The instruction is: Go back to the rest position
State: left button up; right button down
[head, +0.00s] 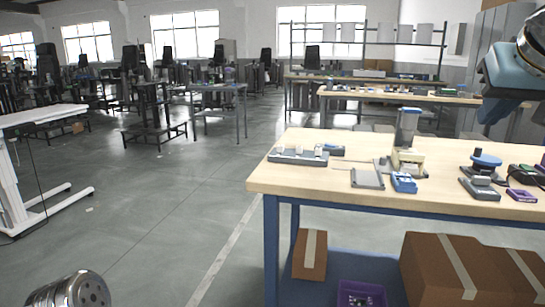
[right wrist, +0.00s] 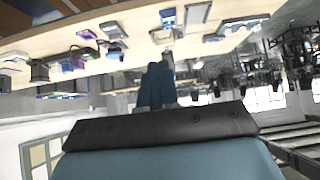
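My right gripper (head: 497,108) hangs at the upper right of the head view, above the right part of the workbench and apart from it. In the right wrist view its two blue fingers (right wrist: 157,86) are side by side with no visible gap, and nothing shows between them. A metallic part of my left arm (head: 72,291) shows at the lower left of the head view. My left gripper is outside both views.
A wooden-topped workbench (head: 330,180) stands at right, bearing a grey tray (head: 298,157), a clear-topped dispenser (head: 408,128) and several small devices. Cardboard boxes (head: 440,268) and a purple bin (head: 361,293) are below. A white table (head: 40,115) stands left; open floor (head: 160,200) lies between.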

jog(key=w+a+f+n+g+y, duration=0.15)
jog(key=w+a+f, duration=0.25)
jog(key=w+f, duration=0.55)
jog(key=w+a+f+n+y, duration=0.15)
jog(key=w+a+f, duration=0.25)
jog(key=w+f, duration=0.5)
jog(key=w+a+f+n+g+y, duration=0.15)
jog(key=a+f, duration=0.25)
jog(key=f, duration=0.8)
jog(key=w+a+f+n+g+y, duration=0.15)
jog(key=a+f, duration=0.25)
jog(key=f, duration=0.8)
jog(key=s+a+f+m+g, duration=0.1)
jog(key=s+a+f, duration=0.15)
jog(key=f, duration=0.55)
jog(key=s+a+f+y, duration=0.1)
jog(key=s+a+f, duration=0.1)
jog(key=s+f, duration=0.35)
jog(key=s+a+f+m+g, duration=0.1)
jog(key=s+a+f, duration=0.15)
jog(key=f, duration=0.65)
jog(key=s+f+m+g, duration=0.1)
jog(key=s+f, duration=0.5)
jog(key=s, duration=0.4)
jog(key=s+a+f+m, duration=0.1)
jog(key=s+f, duration=0.6)
jog(key=s, duration=0.3)
jog(key=shift+g, duration=0.35)
jog(key=shift+w, duration=0.1)
